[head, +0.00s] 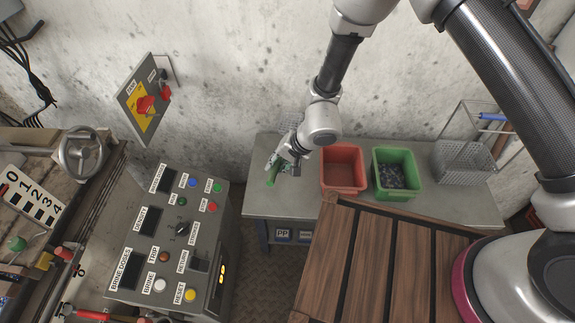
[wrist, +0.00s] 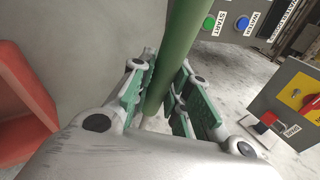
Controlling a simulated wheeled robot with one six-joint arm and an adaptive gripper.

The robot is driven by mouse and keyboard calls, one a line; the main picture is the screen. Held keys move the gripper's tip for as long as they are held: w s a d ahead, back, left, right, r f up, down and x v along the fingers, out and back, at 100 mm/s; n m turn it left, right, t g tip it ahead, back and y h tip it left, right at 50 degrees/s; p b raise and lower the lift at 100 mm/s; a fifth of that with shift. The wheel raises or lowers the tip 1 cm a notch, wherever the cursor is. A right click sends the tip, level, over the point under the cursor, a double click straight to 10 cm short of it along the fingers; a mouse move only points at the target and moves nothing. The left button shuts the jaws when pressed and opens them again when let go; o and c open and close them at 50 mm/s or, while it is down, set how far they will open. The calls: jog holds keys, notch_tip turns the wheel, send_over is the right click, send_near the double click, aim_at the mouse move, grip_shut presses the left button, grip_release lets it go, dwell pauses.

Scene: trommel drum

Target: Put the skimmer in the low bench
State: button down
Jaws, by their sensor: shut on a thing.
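The gripper is over the left end of the low bench (head: 262,207), a grey-topped table against the wall. I cannot tell whether the skimmer touches the bench.
On the bench stand a red bin (head: 343,190), a green bin (head: 395,194) with dark pieces, and a wire basket (head: 462,160) with a blue-handled item. A control panel (head: 165,240) stands left of the bench. A wooden slatted top (head: 385,265) is in front.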

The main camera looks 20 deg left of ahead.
jog(key=shift+a+r+n+g, duration=0.1)
jog(key=shift+a+n+g, duration=0.15)
jog(key=shift+n, duration=0.25)
jog(key=shift+d, duration=0.1)
jog(key=shift+f, duration=5.9)
jog(key=c, duration=1.3)
grip_release()
jog(key=a+r+v, duration=0.1)
jog(key=v, duration=0.6)
jog(key=a+v, duration=0.2)
jog(key=v, duration=0.4)
jog(key=a+r+v, duration=0.1)
jog(key=v, duration=0.6)
jog(key=shift+w+r, duration=0.1)
jog(key=shift+r, duration=0.5)
